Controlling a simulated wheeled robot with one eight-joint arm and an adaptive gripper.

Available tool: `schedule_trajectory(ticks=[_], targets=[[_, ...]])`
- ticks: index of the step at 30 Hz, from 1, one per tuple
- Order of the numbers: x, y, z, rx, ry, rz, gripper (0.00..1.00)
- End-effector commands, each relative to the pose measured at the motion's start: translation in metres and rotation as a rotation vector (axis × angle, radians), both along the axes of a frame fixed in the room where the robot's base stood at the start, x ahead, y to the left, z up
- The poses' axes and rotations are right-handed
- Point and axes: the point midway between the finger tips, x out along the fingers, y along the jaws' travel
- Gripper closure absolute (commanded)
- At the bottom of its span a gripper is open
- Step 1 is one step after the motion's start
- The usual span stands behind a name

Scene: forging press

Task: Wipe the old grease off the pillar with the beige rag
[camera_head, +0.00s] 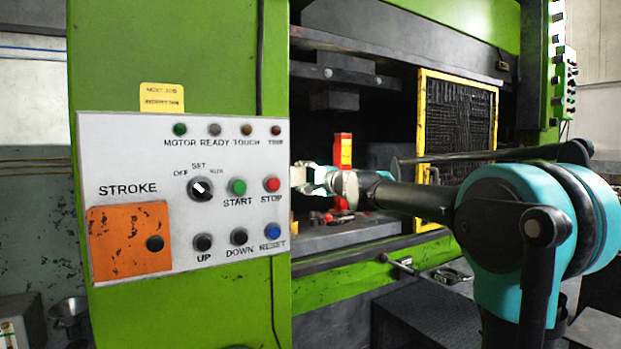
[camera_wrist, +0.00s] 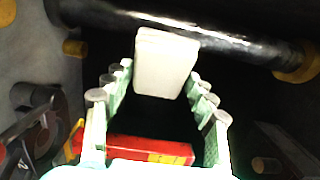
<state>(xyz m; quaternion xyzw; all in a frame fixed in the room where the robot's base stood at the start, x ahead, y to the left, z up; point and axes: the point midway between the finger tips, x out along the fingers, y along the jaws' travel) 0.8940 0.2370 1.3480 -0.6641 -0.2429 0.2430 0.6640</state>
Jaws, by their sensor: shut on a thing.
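My gripper (camera_wrist: 159,76) is shut on the beige rag (camera_wrist: 167,62), a pale folded pad between its green fingertips in the wrist view. The pillar (camera_wrist: 230,45) is a dark, shiny cylinder crossing the top of that view. The rag's far edge overlaps the pillar in the picture; I cannot tell whether they touch. The pillar's surface looks black and glossy, and I cannot tell grease from bare metal. In the head view my gripper (camera_head: 314,180) is inside the press opening beside the green upright. The rag and pillar are not clear there.
A red and yellow block (camera_head: 343,152) stands close behind my gripper and shows below it in the wrist view (camera_wrist: 135,150). A control panel (camera_head: 185,215) is on the green upright. A yellow-framed mesh guard (camera_head: 421,140) stands at the right of the opening.

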Motion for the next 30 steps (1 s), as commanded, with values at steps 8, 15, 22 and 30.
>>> schedule_trajectory(ticks=[8,15,22,30], targets=[[0.013,0.026,-0.01,0.0,0.0,0.001,0.67],[0.02,0.04,-0.015,0.0,0.0,0.001,0.67],[0.023,0.044,-0.017,0.0,0.0,0.0,0.67],[0.023,0.044,-0.017,0.0,0.0,0.0,0.67]])
